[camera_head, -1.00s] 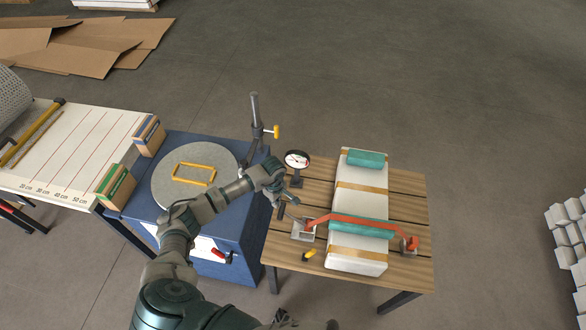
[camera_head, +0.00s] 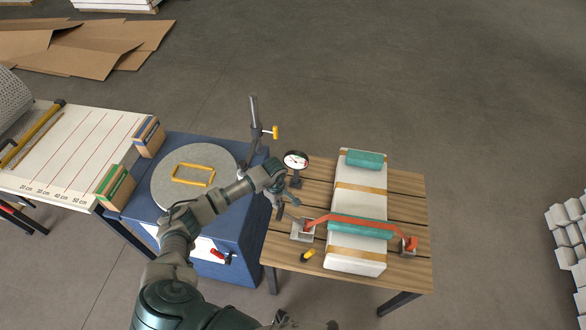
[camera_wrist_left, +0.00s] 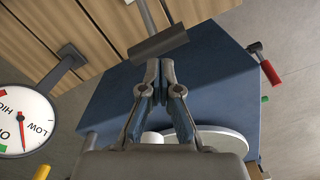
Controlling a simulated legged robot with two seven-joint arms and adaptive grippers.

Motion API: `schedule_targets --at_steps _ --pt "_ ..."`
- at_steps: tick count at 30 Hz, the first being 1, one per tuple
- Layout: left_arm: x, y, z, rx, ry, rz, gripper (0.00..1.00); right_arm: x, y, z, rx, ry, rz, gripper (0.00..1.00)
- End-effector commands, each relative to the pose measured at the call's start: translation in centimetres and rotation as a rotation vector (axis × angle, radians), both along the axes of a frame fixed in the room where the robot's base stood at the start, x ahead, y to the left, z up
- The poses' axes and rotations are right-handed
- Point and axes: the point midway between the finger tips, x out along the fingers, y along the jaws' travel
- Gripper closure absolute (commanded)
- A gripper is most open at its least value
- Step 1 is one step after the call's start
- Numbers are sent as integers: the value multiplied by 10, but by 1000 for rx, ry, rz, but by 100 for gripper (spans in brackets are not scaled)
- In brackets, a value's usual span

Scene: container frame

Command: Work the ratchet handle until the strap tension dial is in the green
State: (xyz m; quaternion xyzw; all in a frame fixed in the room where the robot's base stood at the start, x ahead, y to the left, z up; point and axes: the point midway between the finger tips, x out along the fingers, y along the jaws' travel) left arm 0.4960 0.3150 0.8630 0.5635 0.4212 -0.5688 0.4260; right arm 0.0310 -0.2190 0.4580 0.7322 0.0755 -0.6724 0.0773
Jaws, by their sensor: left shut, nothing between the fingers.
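My left gripper (camera_head: 282,200) is shut and empty beside the ratchet at the table's left edge. In the left wrist view its fingertips (camera_wrist_left: 153,66) are together just below the dark grip of the ratchet handle (camera_wrist_left: 158,42); I cannot tell whether they touch. The ratchet (camera_head: 302,231) sits at the left end of the orange strap (camera_head: 350,220), which crosses a white wrapped load (camera_head: 345,205) over a teal pad. The tension dial (camera_head: 296,160) stands behind. Dark parts at the head view's bottom edge may be my right gripper (camera_head: 284,321).
A blue cabinet (camera_head: 235,240) with a round grey plate (camera_head: 165,190) stands left of the slatted table (camera_head: 405,190). A clamp post (camera_head: 255,120) rises at its back corner. A small yellow-and-black item (camera_head: 307,256) lies near the ratchet.

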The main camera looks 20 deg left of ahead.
Motion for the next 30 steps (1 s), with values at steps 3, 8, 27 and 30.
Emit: schedule_targets --at_steps 3,8,27,30 --pt "0 -4 0 2 -2 -3 100 0 -6 -1 -7 0 1 15" --pt "0 1 -12 -2 0 -2 100 0 -21 -11 -25 1 -1 15" --pt "-3 12 -57 -4 0 -1 100 -6 -3 -50 -3 9 0 15" --pt "-3 11 -63 -1 -1 -2 100 -5 -6 -55 -7 15 0 15"
